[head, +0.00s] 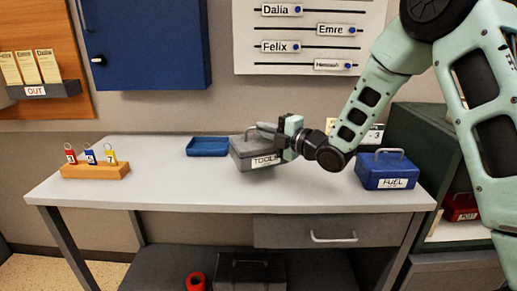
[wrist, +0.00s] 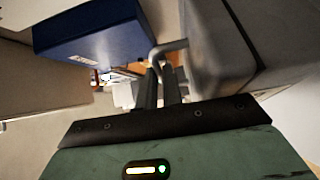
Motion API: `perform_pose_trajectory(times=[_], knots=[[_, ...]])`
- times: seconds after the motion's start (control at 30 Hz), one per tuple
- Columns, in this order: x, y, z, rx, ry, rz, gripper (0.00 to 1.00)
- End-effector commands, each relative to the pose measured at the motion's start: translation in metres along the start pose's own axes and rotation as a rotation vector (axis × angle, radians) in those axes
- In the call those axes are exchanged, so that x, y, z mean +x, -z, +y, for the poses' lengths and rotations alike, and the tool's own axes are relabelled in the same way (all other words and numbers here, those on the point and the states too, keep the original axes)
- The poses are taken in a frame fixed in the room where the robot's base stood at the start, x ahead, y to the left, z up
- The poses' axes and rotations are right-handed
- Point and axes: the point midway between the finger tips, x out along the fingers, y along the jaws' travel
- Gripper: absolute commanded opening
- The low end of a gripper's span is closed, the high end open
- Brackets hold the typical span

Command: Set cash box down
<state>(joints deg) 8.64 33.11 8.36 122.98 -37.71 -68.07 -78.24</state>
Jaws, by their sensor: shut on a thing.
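A grey metal box labelled TOOLS (head: 252,153) is at the back middle of the desk in the head view; no box in view bears a cash label. My gripper (head: 276,137) reaches in from the right and is shut on the box's top handle. In the wrist view, the two fingers (wrist: 160,88) close at the bent grey handle (wrist: 168,47), with the grey box (wrist: 222,50) to the right.
A blue tray (head: 208,146) lies just left of the grey box. A blue FUEL box (head: 388,172) stands right, before a green cabinet (head: 412,125). A wooden block (head: 95,171) with key tags is at left. The desk front is clear.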

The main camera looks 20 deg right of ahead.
Motion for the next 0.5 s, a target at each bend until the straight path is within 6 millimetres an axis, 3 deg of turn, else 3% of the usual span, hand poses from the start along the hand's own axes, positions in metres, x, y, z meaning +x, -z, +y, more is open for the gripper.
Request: perform_pose_trajectory(times=[0.5], knots=[[0.000,-0.002,-0.049,-0.001,-0.006,-0.001,0.00]])
